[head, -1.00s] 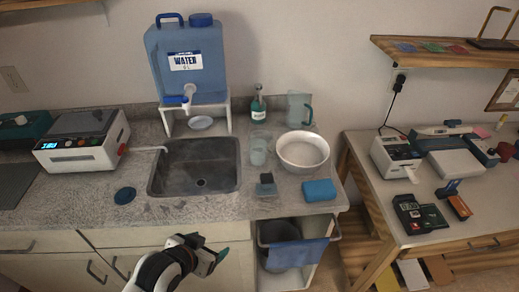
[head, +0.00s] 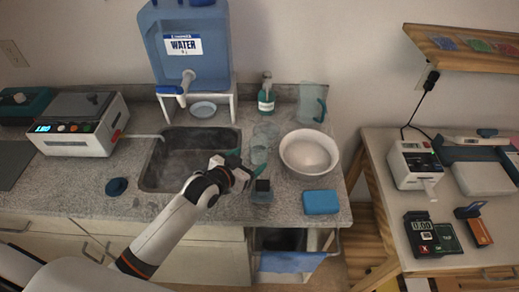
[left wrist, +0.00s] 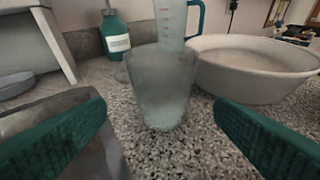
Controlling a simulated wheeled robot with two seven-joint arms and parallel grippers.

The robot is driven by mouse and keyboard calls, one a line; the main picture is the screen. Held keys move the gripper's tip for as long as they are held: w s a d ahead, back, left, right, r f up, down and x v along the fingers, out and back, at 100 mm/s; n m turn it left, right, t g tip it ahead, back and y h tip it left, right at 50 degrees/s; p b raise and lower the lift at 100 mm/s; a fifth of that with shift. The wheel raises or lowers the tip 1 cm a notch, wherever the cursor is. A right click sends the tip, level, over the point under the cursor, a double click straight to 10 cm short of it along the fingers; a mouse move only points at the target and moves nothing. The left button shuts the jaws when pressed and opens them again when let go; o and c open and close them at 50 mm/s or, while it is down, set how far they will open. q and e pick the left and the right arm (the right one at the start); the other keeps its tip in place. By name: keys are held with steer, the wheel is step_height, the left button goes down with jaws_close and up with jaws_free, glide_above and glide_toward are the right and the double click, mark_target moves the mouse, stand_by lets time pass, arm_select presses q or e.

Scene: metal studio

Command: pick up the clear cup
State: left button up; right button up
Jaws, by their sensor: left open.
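The clear cup (head: 260,149) stands upright on the granite counter, between the sink and the white bowl. In the left wrist view the cup (left wrist: 162,88) is straight ahead, frosted and see-through, centred between the fingers. My left gripper (head: 240,168) is just in front of the cup in the head view. Its two green fingers are spread wide with nothing between them, and in the left wrist view the gripper (left wrist: 160,140) shows the cup beyond its tips, apart from them. My right gripper is not in view.
The white bowl (head: 309,153) is close at the cup's right. A clear pitcher (head: 312,103) and a green bottle (head: 266,98) stand behind. The sink (head: 165,160) is left. A small dark-topped container (head: 262,190) and blue sponge (head: 321,202) lie in front.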

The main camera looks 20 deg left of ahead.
mark_target(253, 156)
arm_select(q)
steer(key=p+x, duration=0.1)
steer(key=x, duration=0.2)
steer(key=shift+w+d, duration=0.15)
steer(key=shift+w, duration=0.1)
steer(key=shift+x, duration=1.1)
steer(key=shift+w+d+f, duration=0.1)
steer(key=shift+w+f, duration=0.1)
steer(key=shift+w, duration=0.1)
steer(key=shift+s, duration=0.1)
steer(key=c, duration=1.1)
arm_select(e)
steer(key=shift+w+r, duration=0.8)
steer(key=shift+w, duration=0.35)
arm_select(q)
steer(key=shift+r, duration=0.15)
